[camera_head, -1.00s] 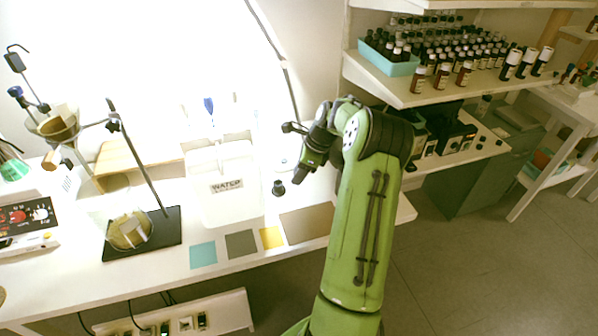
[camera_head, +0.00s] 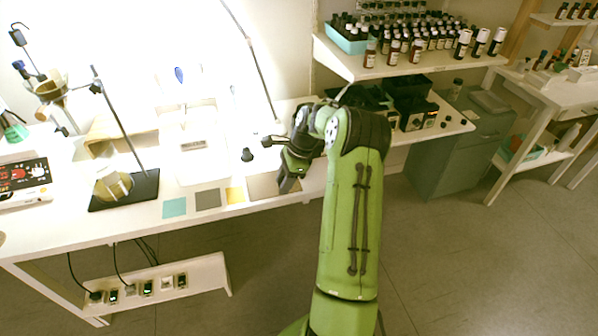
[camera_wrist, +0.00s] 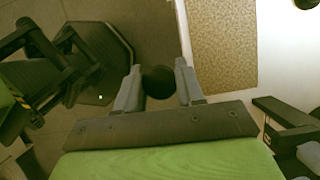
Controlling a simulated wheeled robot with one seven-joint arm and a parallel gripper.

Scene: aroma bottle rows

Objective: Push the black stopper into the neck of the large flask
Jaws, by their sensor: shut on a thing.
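My gripper (camera_wrist: 158,86) is shut on a black round stopper (camera_wrist: 158,81), held between its two fingertips in the wrist view. In the head view my gripper (camera_head: 287,186) points down over the brown mat near the front edge of the bench; the stopper cannot be made out there. A round glass flask (camera_head: 113,187) with pale yellowish contents stands at the left by the black stand. I cannot tell for certain whether it is the large flask. The gripper is well to its right and apart from it.
The brown mat (camera_wrist: 220,45) lies on the white bench beside teal (camera_head: 174,207), grey (camera_head: 208,199) and yellow squares. A small dark object (camera_head: 247,155) stands left of my gripper. A stand (camera_head: 122,125) rises at left. A bottle shelf (camera_head: 400,67) is at upper right.

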